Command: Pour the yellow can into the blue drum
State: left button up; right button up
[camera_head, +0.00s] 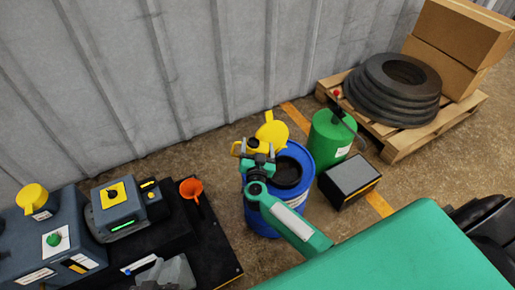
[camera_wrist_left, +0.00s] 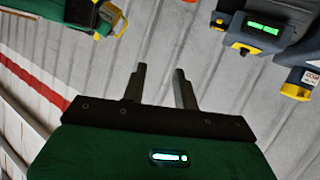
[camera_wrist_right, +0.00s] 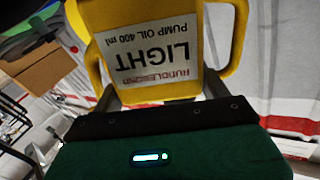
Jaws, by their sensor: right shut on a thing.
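The yellow can (camera_head: 271,131) is above the back-left rim of the blue drum (camera_head: 262,221) in the head view. My right gripper (camera_head: 259,160) is shut on the can and partly hides it. The right wrist view shows the can (camera_wrist_right: 212,15) between the fingers, its white pump oil label upside down. The drum's top shows a dark round opening, partly covered by my gripper and arm. Whether anything flows from the can cannot be seen. My left gripper (camera_wrist_left: 160,72) is open and empty in the left wrist view, away from the drum.
A green canister (camera_head: 328,140) and a dark box (camera_head: 349,181) stand right of the drum. An orange funnel (camera_head: 192,188) is on the dark machine bench to the left. A pallet (camera_head: 405,143) with black rings and cartons is at the back right. The corrugated wall is close behind.

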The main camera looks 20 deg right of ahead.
pick_arm(q)
jog(key=shift+w+d+r+t+h+b, duration=0.2)
jog(key=shift+d+r+t+h+b, duration=0.3)
jog(key=shift+t, duration=0.3)
pick_arm(e)
jog(key=shift+r+m, duration=0.4)
pick_arm(q)
jog(key=shift+w+r, duration=0.2)
jog(key=shift+r, duration=0.1)
jog(key=shift+w+a+r+t+b, duration=0.15)
jog(key=shift+w+r+t, duration=0.25)
jog(key=shift+r, duration=0.2)
jog(key=shift+w+a+r+t+b, duration=0.15)
jog(key=shift+w+r+t, duration=0.15)
jog(key=shift+r+t, duration=0.25)
pick_arm(e)
jog(key=shift+r+m, duration=0.25)
jog(key=shift+m, duration=0.05)
